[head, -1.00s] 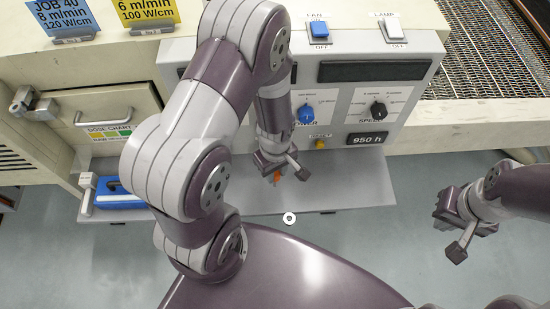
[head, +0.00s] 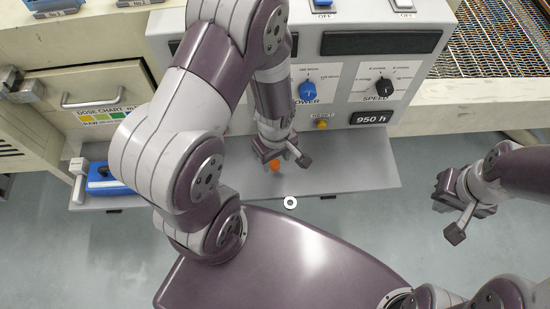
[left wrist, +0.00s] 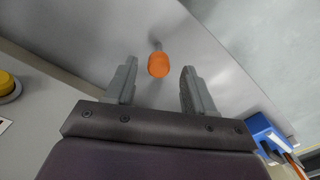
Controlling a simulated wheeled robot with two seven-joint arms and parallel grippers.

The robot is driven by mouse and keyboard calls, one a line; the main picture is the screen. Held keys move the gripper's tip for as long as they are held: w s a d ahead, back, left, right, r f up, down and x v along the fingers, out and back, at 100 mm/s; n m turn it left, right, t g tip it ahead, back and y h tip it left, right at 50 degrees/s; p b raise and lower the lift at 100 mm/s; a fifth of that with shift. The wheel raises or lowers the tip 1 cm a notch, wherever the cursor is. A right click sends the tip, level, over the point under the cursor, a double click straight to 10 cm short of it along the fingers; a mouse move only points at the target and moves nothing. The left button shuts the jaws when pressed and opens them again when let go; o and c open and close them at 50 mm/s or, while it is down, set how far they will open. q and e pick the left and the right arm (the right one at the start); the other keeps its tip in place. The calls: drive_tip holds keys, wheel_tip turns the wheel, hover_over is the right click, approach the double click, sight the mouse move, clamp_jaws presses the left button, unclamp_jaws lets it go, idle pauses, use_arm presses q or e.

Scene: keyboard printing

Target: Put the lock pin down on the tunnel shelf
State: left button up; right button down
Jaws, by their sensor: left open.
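The lock pin (head: 275,165) has an orange head. In the left wrist view the lock pin (left wrist: 158,65) shows its orange head and a thin grey shaft, over the grey tunnel shelf (left wrist: 95,25). In the head view the tunnel shelf (head: 345,175) runs along the front of the machine. My left gripper (head: 284,164) is over the shelf. In the left wrist view my left gripper (left wrist: 160,80) is open, with the pin's head between and just beyond its fingertips, apart from both. My right gripper (head: 455,215) hangs right of the shelf; its jaw gap is unclear.
The control panel (head: 345,85) with knobs stands behind the shelf. A yellow button (head: 321,124) is close behind my left gripper. A blue box (head: 103,180) sits at the shelf's left end. A small ring (head: 290,203) shows before the shelf. The shelf's right part is clear.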

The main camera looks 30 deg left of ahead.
use_arm(q)
wheel_tip(320, 180, up, 10)
drive_tip(key=p, duration=0.1)
wheel_tip(320, 180, up, 5)
drive_tip(key=m+t, duration=0.1)
drive_tip(key=m, duration=1.1)
hover_over(275, 164)
drive_tip(key=shift+s+r, duration=0.1)
drive_tip(key=shift+r, duration=0.1)
drive_tip(key=shift+c, duration=0.3)
